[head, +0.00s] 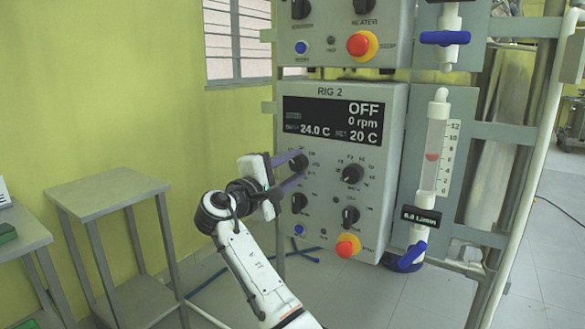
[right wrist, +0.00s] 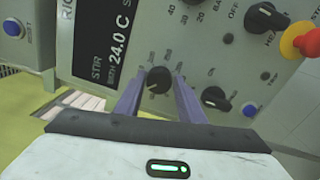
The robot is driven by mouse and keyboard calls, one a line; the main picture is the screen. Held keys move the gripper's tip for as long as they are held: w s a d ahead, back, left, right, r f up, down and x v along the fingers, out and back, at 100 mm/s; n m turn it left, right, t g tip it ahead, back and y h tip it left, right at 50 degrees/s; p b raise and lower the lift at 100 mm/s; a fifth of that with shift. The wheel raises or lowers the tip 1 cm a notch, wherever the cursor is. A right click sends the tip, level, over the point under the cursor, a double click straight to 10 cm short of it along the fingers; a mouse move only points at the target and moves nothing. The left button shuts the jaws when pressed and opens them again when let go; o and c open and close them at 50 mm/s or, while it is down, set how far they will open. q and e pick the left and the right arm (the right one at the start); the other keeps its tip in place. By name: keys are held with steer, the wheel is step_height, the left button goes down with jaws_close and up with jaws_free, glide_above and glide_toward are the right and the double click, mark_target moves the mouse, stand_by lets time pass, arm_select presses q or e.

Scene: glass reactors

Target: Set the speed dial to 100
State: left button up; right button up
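The RIG 2 control box (head: 330,222) has a black display (head: 332,120) reading OFF, 0 rpm, 24.0 C and 20 C. The speed dial appears to be the black knob (head: 299,162) at the panel's upper left; its label is too small to read. It also shows in the right wrist view (right wrist: 158,80), with scale marks around it. My right gripper (head: 302,164) is at this knob, with one purple finger on each side. The fingers are apart, with the knob between their tips (right wrist: 159,77); I cannot tell whether they touch it. My left gripper is out of view.
Close below is another black knob (head: 299,203), above a blue button (head: 299,230). To the right are a second scale dial (head: 352,174), a heater knob (head: 350,215) and a red stop button (head: 347,246). A flowmeter tube (head: 436,145) stands further right.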

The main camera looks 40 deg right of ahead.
steer(key=shift+o, duration=1.3)
steer(key=v, duration=1)
steer(key=shift+a, duration=0.15)
